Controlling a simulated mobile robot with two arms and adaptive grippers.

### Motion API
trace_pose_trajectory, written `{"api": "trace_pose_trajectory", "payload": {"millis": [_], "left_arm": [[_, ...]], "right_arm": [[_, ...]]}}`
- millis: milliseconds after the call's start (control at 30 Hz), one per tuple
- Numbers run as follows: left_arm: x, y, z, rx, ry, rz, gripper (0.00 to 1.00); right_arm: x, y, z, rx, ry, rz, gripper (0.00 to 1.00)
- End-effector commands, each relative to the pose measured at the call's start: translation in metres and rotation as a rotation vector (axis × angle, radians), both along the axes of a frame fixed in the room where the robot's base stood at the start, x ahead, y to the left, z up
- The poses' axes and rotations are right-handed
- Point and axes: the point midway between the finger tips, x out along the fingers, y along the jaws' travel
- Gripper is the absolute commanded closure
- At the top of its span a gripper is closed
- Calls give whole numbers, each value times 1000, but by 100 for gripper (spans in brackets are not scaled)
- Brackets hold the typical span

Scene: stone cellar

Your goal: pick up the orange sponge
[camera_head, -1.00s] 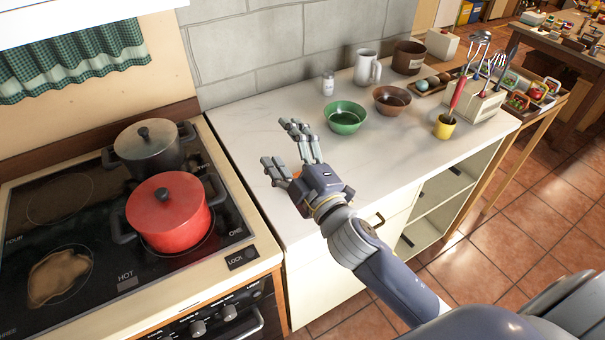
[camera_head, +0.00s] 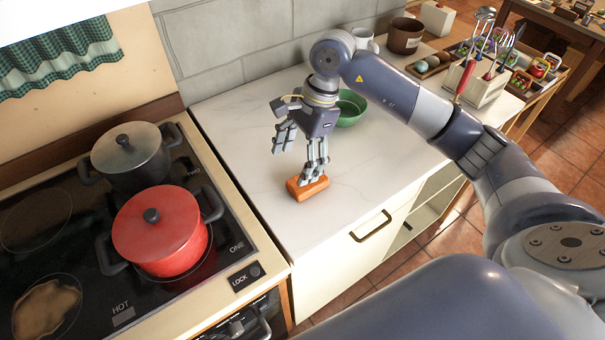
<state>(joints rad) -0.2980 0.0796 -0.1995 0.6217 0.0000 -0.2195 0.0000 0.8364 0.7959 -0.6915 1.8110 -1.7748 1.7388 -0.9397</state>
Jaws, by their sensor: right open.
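The orange sponge (camera_head: 299,192) is a small block lying on the white marble counter near its front left part. My right gripper (camera_head: 298,163) points down over it, open. One set of fingers is at the sponge's right part and covers some of its top. The other finger is higher, to the left and behind the sponge. I cannot tell whether the fingers touch the sponge. My left gripper is not in view.
A green bowl (camera_head: 350,108) stands behind my right gripper, partly hidden. The stove with a red pot (camera_head: 160,232) is on the left. The counter's left part is clear.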

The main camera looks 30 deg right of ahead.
Motion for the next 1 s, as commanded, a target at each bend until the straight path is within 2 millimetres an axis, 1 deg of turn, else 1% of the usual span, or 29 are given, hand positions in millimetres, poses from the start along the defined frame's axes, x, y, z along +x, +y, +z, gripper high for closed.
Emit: {"api": "trace_pose_trajectory", "payload": {"millis": [33,100,167,233,500,667,767,900,1000], "left_arm": [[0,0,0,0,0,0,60],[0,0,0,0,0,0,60],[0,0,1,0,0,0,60],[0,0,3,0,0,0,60],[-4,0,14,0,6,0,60],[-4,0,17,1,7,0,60],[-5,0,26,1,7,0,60],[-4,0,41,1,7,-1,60],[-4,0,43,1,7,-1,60]], "right_arm": [[2,-19,3,-66,1,2,27],[2,-38,5,-132,11,2,27],[1,-47,6,-165,17,4,27],[1,-52,2,-186,22,5,27],[0,-47,-37,-189,25,3,27],[0,-46,-48,-189,23,4,27],[1,-42,-57,-187,27,4,27],[3,-36,-76,-186,27,5,27],[3,-36,-91,-186,25,2,27]]}}
